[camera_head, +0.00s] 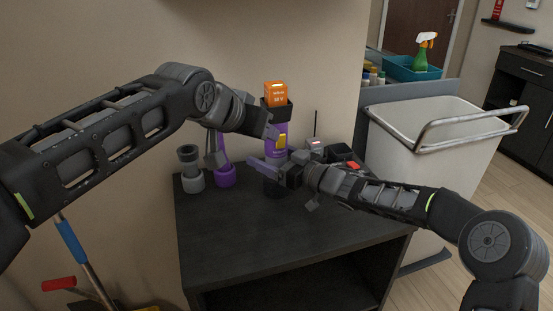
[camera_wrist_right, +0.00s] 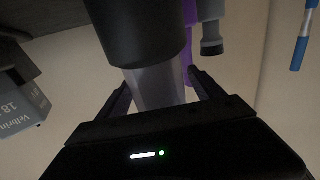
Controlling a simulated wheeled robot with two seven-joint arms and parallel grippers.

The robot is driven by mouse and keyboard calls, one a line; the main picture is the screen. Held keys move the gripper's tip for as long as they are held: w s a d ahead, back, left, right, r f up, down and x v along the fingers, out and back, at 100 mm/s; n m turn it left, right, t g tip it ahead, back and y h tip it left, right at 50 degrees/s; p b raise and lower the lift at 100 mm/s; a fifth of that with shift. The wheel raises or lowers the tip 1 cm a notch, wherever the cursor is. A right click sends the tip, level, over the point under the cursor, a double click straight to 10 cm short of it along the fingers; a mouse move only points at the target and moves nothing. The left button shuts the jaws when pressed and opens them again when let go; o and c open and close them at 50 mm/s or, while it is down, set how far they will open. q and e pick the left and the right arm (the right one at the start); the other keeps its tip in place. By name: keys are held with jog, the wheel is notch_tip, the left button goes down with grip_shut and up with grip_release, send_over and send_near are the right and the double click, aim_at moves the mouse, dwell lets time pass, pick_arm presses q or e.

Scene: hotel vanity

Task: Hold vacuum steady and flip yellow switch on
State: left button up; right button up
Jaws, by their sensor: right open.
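The purple vacuum (camera_head: 271,151) stands upright on the dark table, with an orange battery block (camera_head: 275,94) on top. Its yellow switch (camera_head: 281,141) faces the front right. My left gripper (camera_head: 268,126) reaches in from the left beside the vacuum's upper part; its fingers are mostly hidden, so I cannot tell whether it touches. My right gripper (camera_head: 266,169) is open low at the vacuum. In the right wrist view, a grey cylindrical section (camera_wrist_right: 155,88) below a black part lies between its spread fingers (camera_wrist_right: 160,88); contact is unclear.
Grey-black (camera_head: 190,170) and purple (camera_head: 224,176) attachments stand left on the dark table (camera_head: 260,220). A small dark holder (camera_head: 340,153) sits to the right, partly behind my right arm. A white cart (camera_head: 435,160) stands right of the table. The table's front is clear.

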grip_shut()
dwell(0.9)
pick_arm(q)
jog(key=shift+c, duration=0.6)
